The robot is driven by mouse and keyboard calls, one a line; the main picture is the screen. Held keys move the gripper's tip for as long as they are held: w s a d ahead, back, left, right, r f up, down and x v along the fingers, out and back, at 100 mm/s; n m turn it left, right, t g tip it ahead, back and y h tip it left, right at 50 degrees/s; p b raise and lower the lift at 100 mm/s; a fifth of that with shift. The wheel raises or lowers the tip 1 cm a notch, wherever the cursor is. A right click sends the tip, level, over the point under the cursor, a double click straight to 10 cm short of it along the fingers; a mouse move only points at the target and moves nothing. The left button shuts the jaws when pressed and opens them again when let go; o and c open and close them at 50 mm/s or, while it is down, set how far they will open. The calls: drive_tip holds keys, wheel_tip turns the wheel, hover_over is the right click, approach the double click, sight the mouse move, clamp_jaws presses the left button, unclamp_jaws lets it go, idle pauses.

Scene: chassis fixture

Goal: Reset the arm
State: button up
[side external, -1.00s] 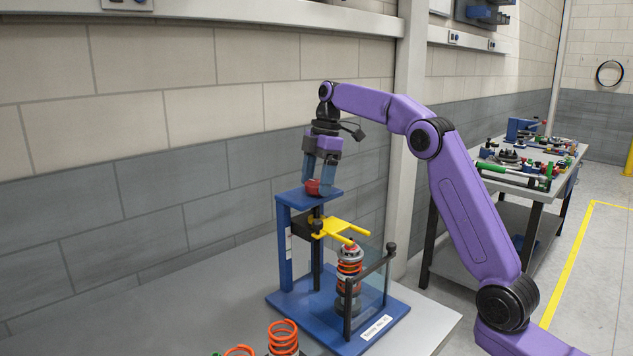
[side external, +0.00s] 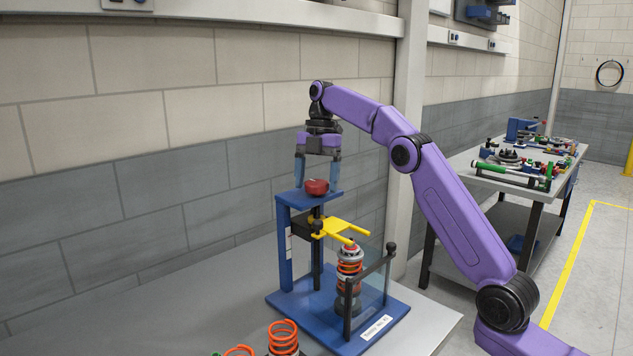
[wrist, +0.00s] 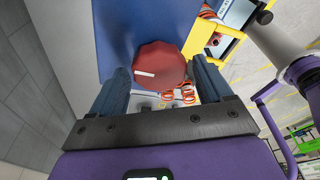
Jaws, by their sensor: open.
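My gripper (side external: 318,172) is open above the top plate of a blue fixture (side external: 318,200). Its two blue-grey fingers stand apart on either side of a red knob (side external: 316,187) on that plate. In the wrist view the red knob (wrist: 159,66) lies between and just beyond the fingertips (wrist: 160,82), with gaps on both sides. A yellow fork (side external: 340,229) juts from the fixture above an orange spring on a shock absorber (side external: 350,268), which stands upright on the blue base.
Loose orange springs (side external: 283,336) lie at the front of the grey table (side external: 180,310). A clear guard with black posts (side external: 388,265) stands at the fixture's right. A wall is close behind. A cluttered second table (side external: 525,165) stands at the right.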

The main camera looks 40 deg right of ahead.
drive_tip(key=shift+n, duration=1)
drive_tip(key=c, duration=1)
drive_tip(key=m, duration=0.6)
drive_tip(key=shift+m+t, duration=0.3)
drive_tip(key=shift+t, duration=0.1)
drive_tip(key=m, duration=0.3)
drive_tip(key=m+t, duration=0.1)
drive_tip(key=m, duration=0.3)
drive_tip(key=shift+t, duration=0.3)
drive_tip(key=m, duration=0.3)
drive_tip(key=shift+m+h, duration=0.3)
